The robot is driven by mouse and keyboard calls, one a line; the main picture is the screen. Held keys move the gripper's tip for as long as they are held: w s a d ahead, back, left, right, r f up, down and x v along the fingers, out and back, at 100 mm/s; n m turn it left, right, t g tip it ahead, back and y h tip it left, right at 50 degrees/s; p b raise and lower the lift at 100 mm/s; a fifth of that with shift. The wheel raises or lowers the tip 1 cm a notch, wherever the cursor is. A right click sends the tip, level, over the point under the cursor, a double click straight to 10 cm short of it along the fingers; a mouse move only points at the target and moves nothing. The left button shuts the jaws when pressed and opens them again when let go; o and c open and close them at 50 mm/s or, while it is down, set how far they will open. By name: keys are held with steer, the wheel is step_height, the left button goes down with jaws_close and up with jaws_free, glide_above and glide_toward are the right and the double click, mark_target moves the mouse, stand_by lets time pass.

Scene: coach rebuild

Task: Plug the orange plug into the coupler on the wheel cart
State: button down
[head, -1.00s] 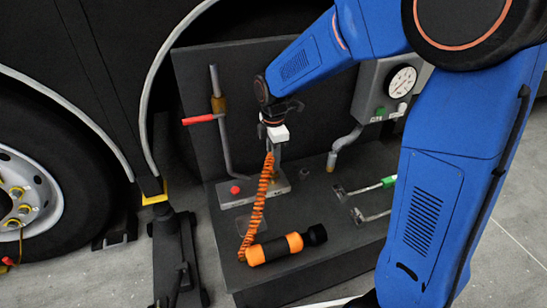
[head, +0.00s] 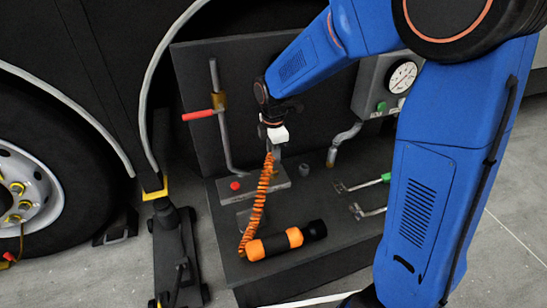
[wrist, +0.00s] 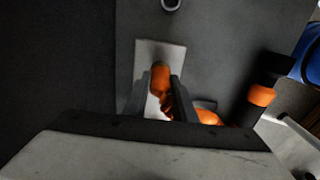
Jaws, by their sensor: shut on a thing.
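My gripper (head: 274,150) is shut on the orange plug (wrist: 160,76), which shows between the two fingers in the wrist view. In the head view the plug is mostly hidden by my gripper, and an orange coiled cable (head: 260,200) hangs below it. The gripper is above the dark cart (head: 330,235), over or near a pale plate (head: 265,190) with a red button. A short grey ring-like socket (head: 305,171) stands on the cart to the right of the gripper; a ring also shows at the top of the wrist view (wrist: 171,4). I cannot tell for sure that it is the coupler.
An orange-and-black cylinder (head: 285,241) lies at the cart's front, by the cable's lower end. A wheel (head: 40,195) is at left.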

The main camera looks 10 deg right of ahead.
steer(key=c, duration=1.4)
jaws_free()
step_height(320, 180, up, 17)
steer(key=s+d+r+m+t, duration=0.2)
steer(key=s+d+r+m, duration=0.1)
steer(key=s+d+m, duration=0.9)
steer(key=s+d+f+m+t, duration=0.1)
steer(key=s+d+f+m, duration=0.1)
steer(key=s, duration=0.3)
steer(key=s+d+f+m+t, duration=0.1)
steer(key=s+d+m, duration=0.1)
steer(key=s, duration=0.3)
steer(key=s+d+f+m, duration=0.2)
steer(key=s+d+m, duration=0.1)
steer(key=s+m, duration=0.1)
steer(key=shift+s+f+t, duration=0.3)
steer(key=shift+s+t, duration=0.1)
steer(key=shift+s, duration=0.3)
